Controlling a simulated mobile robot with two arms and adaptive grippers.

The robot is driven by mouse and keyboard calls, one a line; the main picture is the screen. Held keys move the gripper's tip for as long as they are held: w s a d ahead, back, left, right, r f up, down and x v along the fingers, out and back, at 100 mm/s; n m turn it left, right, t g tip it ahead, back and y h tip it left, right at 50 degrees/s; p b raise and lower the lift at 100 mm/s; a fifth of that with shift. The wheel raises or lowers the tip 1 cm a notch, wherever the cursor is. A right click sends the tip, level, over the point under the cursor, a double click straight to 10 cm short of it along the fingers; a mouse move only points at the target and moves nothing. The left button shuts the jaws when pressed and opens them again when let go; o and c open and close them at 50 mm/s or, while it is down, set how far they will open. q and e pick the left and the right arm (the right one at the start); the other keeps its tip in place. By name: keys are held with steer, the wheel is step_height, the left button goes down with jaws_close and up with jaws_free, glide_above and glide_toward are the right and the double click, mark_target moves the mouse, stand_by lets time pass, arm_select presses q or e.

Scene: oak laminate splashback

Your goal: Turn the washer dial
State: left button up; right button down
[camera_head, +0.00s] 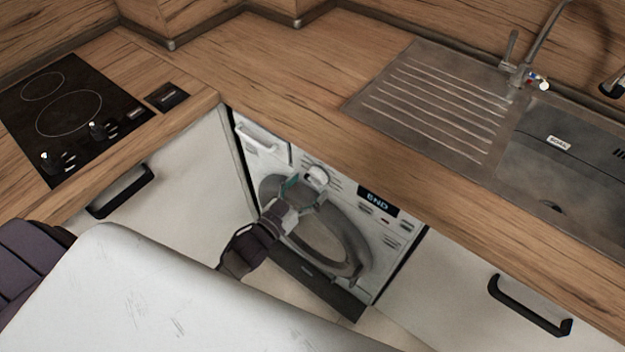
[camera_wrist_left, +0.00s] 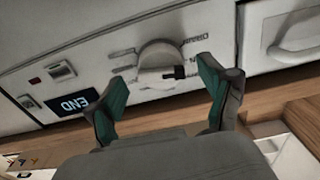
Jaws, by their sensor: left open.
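The washing machine (camera_head: 375,245) stands under the counter, its front panel facing me, with a round door and a display reading END (camera_head: 380,199). The white washer dial (camera_head: 317,175) is on the upper panel, left of the display. In the left wrist view the dial (camera_wrist_left: 160,64) has a dark mark and sits just beyond my fingertips. My left gripper (camera_head: 303,190) is open in front of the dial, one finger on either side of it in the wrist view (camera_wrist_left: 163,88). I cannot tell whether the fingers touch it. My right gripper is not in view.
The wooden counter (camera_head: 290,75) overhangs the washer. A detergent drawer (camera_head: 262,139) is left of the dial. Cabinets with black handles (camera_head: 122,192) (camera_head: 530,307) flank the machine. A hob (camera_head: 70,115) and a sink (camera_head: 570,165) are set into the counter.

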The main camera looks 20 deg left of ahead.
arm_select(q)
steer(key=shift+x, duration=1.15)
steer(key=c, duration=1.2)
steer(key=shift+o, duration=0.2)
